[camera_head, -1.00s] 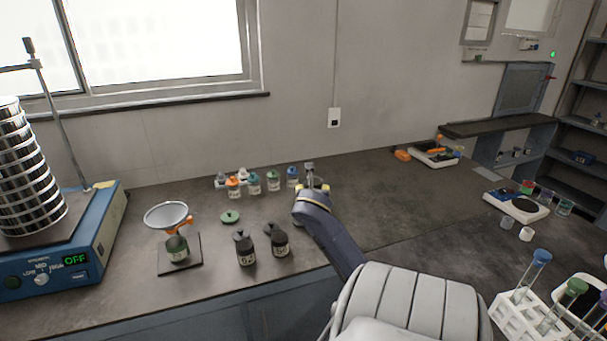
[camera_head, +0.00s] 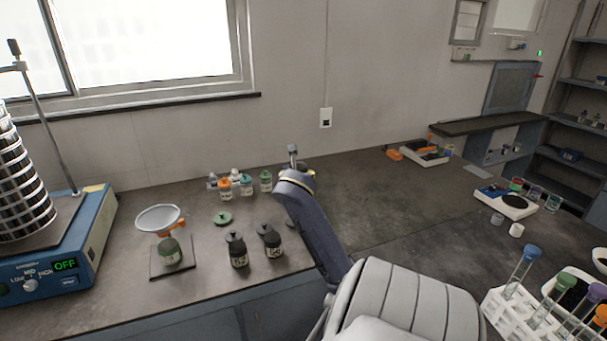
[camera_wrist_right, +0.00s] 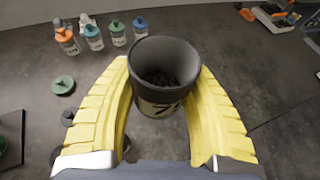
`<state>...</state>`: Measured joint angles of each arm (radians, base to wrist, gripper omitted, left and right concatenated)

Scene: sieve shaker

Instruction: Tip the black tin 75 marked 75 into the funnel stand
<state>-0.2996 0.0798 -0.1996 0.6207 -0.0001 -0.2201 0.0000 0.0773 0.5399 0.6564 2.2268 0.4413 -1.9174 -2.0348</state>
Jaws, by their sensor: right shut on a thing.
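The black tin (camera_wrist_right: 165,75) is open at the top and holds dark grains. Its pale label shows a 7, with the rest partly hidden. In the right wrist view, my right gripper (camera_wrist_right: 163,110) is shut around it, a yellow finger on each side, and the tin looks upright. In the head view my right gripper (camera_head: 296,175) is at the middle of the bench, and its arm hides the tin. The funnel stand (camera_head: 160,219) is to its left, with a pale funnel above a green-labelled jar (camera_head: 170,251). My left gripper is not in view.
Two other black tins (camera_head: 239,252) stand between the stand and my arm. A green lid (camera_head: 223,218) lies behind them. Several colour-capped bottles (camera_head: 226,188) stand near the wall. The sieve shaker (camera_head: 60,255) is at the far left. The bench right of my arm is largely clear.

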